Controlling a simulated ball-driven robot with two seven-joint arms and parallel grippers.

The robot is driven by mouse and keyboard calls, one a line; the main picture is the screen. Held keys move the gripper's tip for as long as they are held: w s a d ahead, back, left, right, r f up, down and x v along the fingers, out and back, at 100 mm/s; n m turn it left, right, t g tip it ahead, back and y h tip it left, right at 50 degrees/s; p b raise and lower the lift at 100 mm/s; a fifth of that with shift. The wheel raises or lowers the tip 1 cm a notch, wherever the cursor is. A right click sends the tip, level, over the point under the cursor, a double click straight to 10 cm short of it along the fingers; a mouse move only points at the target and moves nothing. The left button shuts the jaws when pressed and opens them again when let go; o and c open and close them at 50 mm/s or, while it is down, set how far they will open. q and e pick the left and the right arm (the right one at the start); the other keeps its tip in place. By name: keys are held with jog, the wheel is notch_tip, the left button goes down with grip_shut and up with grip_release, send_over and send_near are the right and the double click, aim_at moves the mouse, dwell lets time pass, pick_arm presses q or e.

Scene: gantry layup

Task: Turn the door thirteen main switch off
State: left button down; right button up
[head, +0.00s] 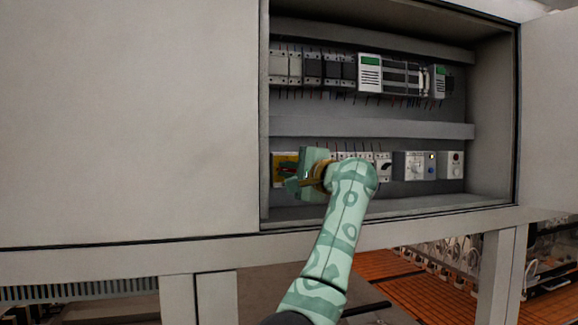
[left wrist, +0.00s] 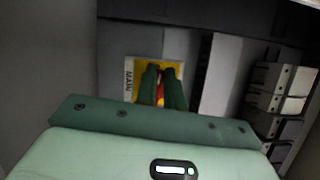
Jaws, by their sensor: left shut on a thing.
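The main switch shows as a yellow plate (head: 280,161) at the left end of the lower row in the open cabinet, partly hidden by my left gripper. In the left wrist view the yellow plate (left wrist: 146,71) bears the word MAIN and a red handle (left wrist: 160,90). My left gripper (head: 292,178) is at the switch. In the left wrist view its two green fingers (left wrist: 162,86) are shut on the red handle, one on each side. The handle's exact angle is hard to tell, as the fingers cover much of it. My right gripper is not in view.
Breakers (head: 355,157) and grey modules (head: 414,165) continue the lower row to the right. An upper row of modules (head: 312,68) with wires hangs above. The cabinet's left wall (head: 264,120) is close beside the switch. An open door panel (head: 548,110) stands at right.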

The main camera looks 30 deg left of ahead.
pick_arm(q)
jog(key=shift+n, duration=0.5)
dwell(0.3)
jog(key=c, duration=1.5)
grip_release()
jog(key=shift+a+f, duration=0.1)
jog(key=shift+w, duration=0.1)
